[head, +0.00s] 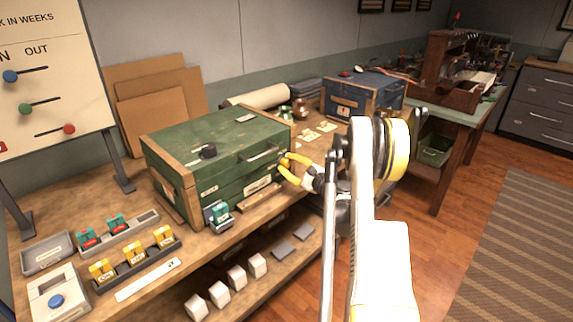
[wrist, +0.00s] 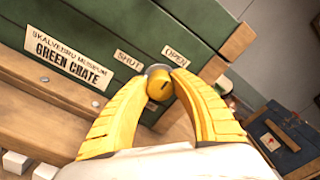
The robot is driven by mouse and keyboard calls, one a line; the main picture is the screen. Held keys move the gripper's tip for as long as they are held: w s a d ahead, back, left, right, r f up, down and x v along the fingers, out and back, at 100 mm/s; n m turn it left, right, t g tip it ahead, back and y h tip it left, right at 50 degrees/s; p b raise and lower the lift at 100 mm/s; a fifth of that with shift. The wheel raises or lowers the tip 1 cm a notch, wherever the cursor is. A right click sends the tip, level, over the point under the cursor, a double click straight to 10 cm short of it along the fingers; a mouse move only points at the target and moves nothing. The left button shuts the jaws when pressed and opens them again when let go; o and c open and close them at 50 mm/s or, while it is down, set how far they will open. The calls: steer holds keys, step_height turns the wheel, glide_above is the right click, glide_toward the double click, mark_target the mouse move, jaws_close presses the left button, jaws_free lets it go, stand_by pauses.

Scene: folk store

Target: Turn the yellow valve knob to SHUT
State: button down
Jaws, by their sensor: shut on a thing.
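The yellow valve knob (wrist: 160,88) is on the front of the green crate (wrist: 165,28), near its right end in the wrist view. A SHUT label (wrist: 128,61) is at the knob's upper left and an OPEN label (wrist: 175,55) at its upper right. A short dark mark shows on the knob; which label it points to I cannot tell. My gripper (wrist: 163,76) is shut on the knob, one yellow finger on each side. In the head view, my gripper (head: 284,161) is at the crate's (head: 215,150) front right end, and its fingers hide the knob.
The crate stands on a wooden workbench (head: 75,220). A teal padlock-like item (head: 217,216) is at its front left corner. A rack of yellow items (head: 134,255) lies further left. A blue chest (head: 362,93) stands behind my gripper.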

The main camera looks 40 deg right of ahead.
steer(key=n, duration=0.4)
steer(key=shift+n, duration=0.3)
steer(key=n, duration=0.4)
steer(key=shift+n, duration=0.4)
steer(key=n, duration=0.4)
steer(key=shift+n, duration=0.3)
steer(key=shift+n+y, duration=0.3)
steer(key=shift+n, duration=1.8)
steer(key=c, duration=1.1)
jaws_free()
steer(key=shift+o, duration=0.2)
